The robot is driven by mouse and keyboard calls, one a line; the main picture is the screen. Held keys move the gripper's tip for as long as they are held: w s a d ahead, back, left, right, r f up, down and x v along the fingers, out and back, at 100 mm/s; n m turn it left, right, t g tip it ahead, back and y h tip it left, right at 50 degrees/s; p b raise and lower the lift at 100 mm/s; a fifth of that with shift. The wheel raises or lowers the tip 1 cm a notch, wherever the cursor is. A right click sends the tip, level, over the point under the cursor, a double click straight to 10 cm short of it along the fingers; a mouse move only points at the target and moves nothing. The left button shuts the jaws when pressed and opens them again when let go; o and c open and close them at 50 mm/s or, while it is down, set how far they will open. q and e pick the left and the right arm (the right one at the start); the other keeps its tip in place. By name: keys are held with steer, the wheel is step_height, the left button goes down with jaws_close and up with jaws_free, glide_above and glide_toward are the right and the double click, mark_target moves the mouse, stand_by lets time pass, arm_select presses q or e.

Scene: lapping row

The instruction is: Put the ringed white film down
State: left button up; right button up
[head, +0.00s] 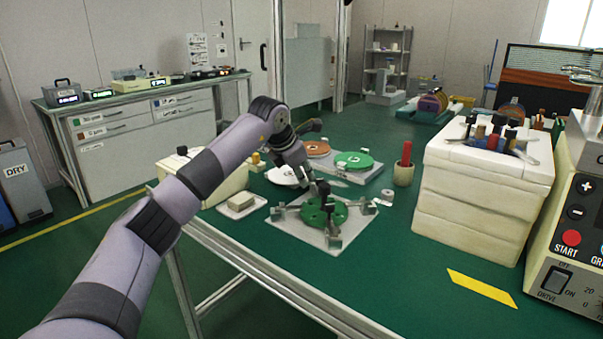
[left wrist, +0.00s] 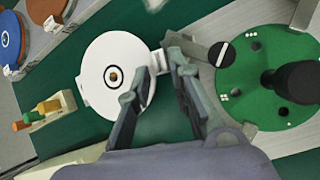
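The ringed white film (left wrist: 97,63) is a round white disc with a black ring and an amber centre, with small white tabs at its edge. My left gripper (left wrist: 159,62) has its fingertips on either side of the right-hand tab and appears shut on it. In the head view the white film (head: 283,176) shows left of my left gripper (head: 306,178), partly behind it, over the green bench. I cannot tell its exact height above the bench. My right gripper is not in view.
A green disc in a clamped fixture (head: 279,214) stands close in front of the gripper. Orange (head: 317,148) and green (head: 353,159) discs lie behind. A cup with a red stick (head: 403,174) and a white box stack (head: 470,215) stand right.

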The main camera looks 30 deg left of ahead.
arm_select(q)
steer(key=shift+o, duration=0.9)
